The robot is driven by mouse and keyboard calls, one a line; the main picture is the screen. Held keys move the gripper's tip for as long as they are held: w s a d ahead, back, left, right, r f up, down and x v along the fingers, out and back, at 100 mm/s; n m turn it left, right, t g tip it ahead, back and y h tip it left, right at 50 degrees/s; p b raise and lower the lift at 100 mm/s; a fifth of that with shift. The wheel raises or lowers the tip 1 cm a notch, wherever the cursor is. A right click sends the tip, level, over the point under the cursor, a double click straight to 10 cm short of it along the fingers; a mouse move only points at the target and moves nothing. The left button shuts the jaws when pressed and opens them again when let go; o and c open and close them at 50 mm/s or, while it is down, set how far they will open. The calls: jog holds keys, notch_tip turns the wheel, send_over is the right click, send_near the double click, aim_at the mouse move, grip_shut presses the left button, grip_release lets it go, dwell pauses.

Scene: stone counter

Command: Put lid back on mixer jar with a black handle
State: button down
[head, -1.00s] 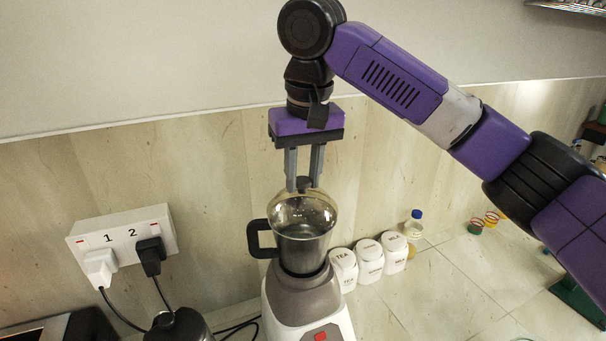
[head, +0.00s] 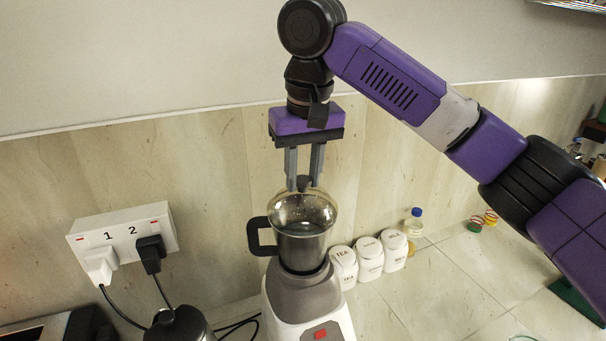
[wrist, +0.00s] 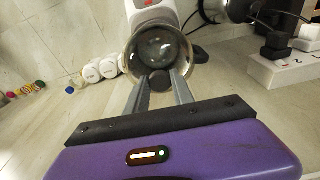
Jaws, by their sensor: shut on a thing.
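The mixer jar (head: 302,250) is a steel cup with a black handle (head: 256,236) on its left side. It stands upright on the grey and white mixer base (head: 304,298). A clear domed lid (head: 301,208) with a dark knob is at the jar's mouth, and it also shows in the wrist view (wrist: 157,52). My gripper (head: 303,184) points straight down and is shut on the lid's knob. The lid looks roughly level over the jar. I cannot tell whether its rim is fully seated. In the wrist view the fingers (wrist: 159,84) flank the knob.
White canisters (head: 368,258) stand in a row right of the mixer, with a blue-capped bottle (head: 414,222) beyond. A wall socket (head: 122,240) with plugs and cables is at left. A second dark appliance (head: 179,325) stands front left. The counter at right is mostly clear.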

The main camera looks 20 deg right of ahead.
dwell(0.4)
jog(key=c, duration=0.5)
grip_release()
jog(key=shift+r, duration=3.45)
grip_shut()
